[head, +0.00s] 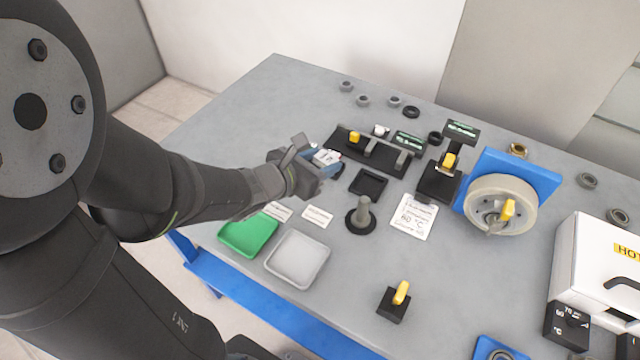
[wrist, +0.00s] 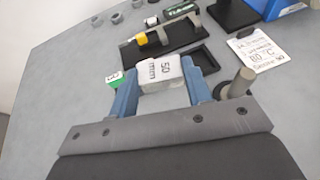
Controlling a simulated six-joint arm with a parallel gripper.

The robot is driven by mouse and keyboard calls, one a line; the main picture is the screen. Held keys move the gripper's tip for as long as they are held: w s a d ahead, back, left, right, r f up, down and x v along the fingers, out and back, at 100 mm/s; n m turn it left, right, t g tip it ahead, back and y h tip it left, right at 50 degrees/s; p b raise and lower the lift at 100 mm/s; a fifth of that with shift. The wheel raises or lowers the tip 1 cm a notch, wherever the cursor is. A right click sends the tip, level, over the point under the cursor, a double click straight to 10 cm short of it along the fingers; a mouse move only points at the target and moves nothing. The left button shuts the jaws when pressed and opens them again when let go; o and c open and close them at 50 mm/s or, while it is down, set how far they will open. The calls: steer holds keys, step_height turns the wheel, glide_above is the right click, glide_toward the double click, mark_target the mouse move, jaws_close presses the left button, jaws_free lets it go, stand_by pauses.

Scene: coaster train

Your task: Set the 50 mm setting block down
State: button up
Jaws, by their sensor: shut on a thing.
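The 50 mm setting block is a small white block marked "50 mm". It shows between my gripper's blue fingers in the wrist view (wrist: 161,73) and at the gripper's tip in the head view (head: 327,157). My gripper (wrist: 165,85) is shut on the block, with a finger on each side; it also shows in the head view (head: 318,165). A small green-topped piece (wrist: 115,80) shows by the left finger. A black shallow square tray (head: 368,183) lies just right of the gripper, and it also shows beyond the block (wrist: 196,64). I cannot tell whether the block touches anything below.
A black gauge fixture (head: 372,152) with a yellow handle lies behind the block. A grey post on a round black base (head: 361,216) stands nearby. Green (head: 248,235) and grey (head: 297,259) trays lie in front. A white label card (head: 413,217) lies right of the post.

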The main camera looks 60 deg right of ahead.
steer(key=s+m+g+y, duration=0.1)
steer(key=s+m+g, duration=0.1)
steer(key=s, duration=0.6)
steer(key=w+f, duration=0.2)
steer(key=w, duration=0.1)
steer(key=w+d+f, duration=0.1)
steer(key=w+f, duration=0.1)
steer(key=w, duration=0.2)
steer(key=w+d+f, duration=0.1)
steer(key=w+f, duration=0.1)
steer(key=w, duration=0.2)
steer(key=shift+d+f, duration=0.1)
steer(key=shift+f, duration=0.25)
steer(key=shift+g, duration=0.3)
steer(key=shift+f, duration=2)
steer(key=shift+f, duration=0.1)
steer(key=o, duration=1.2)
steer(key=shift+c, duration=0.2)
